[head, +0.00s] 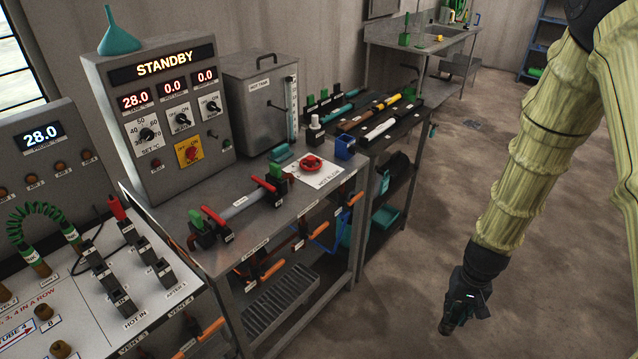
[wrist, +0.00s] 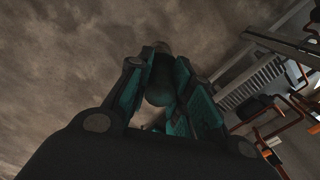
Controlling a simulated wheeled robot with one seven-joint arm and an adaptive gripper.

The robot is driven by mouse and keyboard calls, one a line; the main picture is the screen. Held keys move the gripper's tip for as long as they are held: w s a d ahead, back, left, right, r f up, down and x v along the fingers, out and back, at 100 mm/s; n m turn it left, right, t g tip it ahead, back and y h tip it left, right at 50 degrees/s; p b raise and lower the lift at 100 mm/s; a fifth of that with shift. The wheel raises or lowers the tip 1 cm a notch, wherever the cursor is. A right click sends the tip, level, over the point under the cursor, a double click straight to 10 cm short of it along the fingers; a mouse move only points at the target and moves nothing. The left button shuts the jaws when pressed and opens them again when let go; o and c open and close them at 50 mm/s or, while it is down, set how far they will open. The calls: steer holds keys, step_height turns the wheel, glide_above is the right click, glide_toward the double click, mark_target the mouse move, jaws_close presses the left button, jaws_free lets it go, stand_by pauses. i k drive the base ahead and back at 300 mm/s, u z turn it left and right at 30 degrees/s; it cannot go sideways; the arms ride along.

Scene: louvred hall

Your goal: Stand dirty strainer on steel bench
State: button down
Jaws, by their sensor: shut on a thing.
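My gripper (head: 462,308) hangs low over the open floor at the right, apart from every bench. In the wrist view my gripper (wrist: 165,92) has its teal-padded fingers shut on a dark, rounded piece, the dirty strainer (wrist: 160,84). Only a small dark end of the strainer (head: 445,326) shows below the fingers in the head view; its mesh and dirt cannot be made out. A grey steel bench (head: 262,240) stands left of my gripper, with fittings on top. Another steel bench with a sink (head: 400,38) stands at the back.
The grey bench carries a control box (head: 165,110), a hot tank (head: 262,95), a clamped tube (head: 240,204) and a red valve (head: 311,163). A dark rack (head: 385,118) holds long tools. Orange handles (head: 271,268) jut from the bench front. The floor (head: 420,240) is clear.

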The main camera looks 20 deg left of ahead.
mark_target(210, 197)
steer(key=u, duration=0.95)
